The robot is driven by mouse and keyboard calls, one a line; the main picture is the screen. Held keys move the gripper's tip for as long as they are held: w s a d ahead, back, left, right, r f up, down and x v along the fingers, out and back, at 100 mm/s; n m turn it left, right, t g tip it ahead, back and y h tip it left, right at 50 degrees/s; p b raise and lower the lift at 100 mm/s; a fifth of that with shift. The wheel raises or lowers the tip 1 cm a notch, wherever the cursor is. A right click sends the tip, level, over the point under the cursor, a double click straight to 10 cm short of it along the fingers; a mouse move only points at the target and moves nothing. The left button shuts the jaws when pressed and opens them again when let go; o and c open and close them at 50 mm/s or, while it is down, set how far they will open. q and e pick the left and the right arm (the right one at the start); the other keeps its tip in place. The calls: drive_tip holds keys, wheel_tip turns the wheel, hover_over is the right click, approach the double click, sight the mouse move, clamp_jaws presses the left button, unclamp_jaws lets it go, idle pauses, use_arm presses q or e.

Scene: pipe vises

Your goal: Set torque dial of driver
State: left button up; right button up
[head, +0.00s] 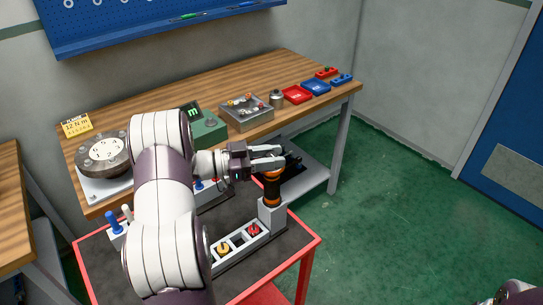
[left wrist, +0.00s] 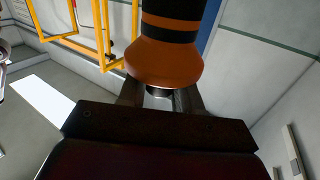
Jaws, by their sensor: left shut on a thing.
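The driver (head: 271,188) has an orange and black body and stands about upright in a grey holder (head: 271,216) at the right end of the red cart. My left gripper (head: 275,157) is shut on the driver's upper end, with its fingers pointing right. The fingers hide most of that end, and I cannot read the dial. In the left wrist view the driver's orange flared part and black bands (left wrist: 165,62) fill the top middle, and a dark narrow part sits between my left gripper's fingers (left wrist: 160,97).
A yellow card (head: 77,124) reading about 12 N m lies on the wooden bench (head: 150,95). A green box (head: 210,131) with a display, a parts tray (head: 246,113) and red and blue bins stand there. The cart (head: 300,252) holds sockets and bits.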

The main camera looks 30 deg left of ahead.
use_arm(q)
drive_tip(key=shift+r, duration=0.1)
drive_tip(key=o, duration=0.9)
drive_tip(key=shift+s, duration=0.1)
drive_tip(key=shift+o, duration=0.2)
drive_tip(key=b+v, duration=0.2)
drive_tip(key=v, duration=1)
drive_tip(key=shift+s+a, duration=0.2)
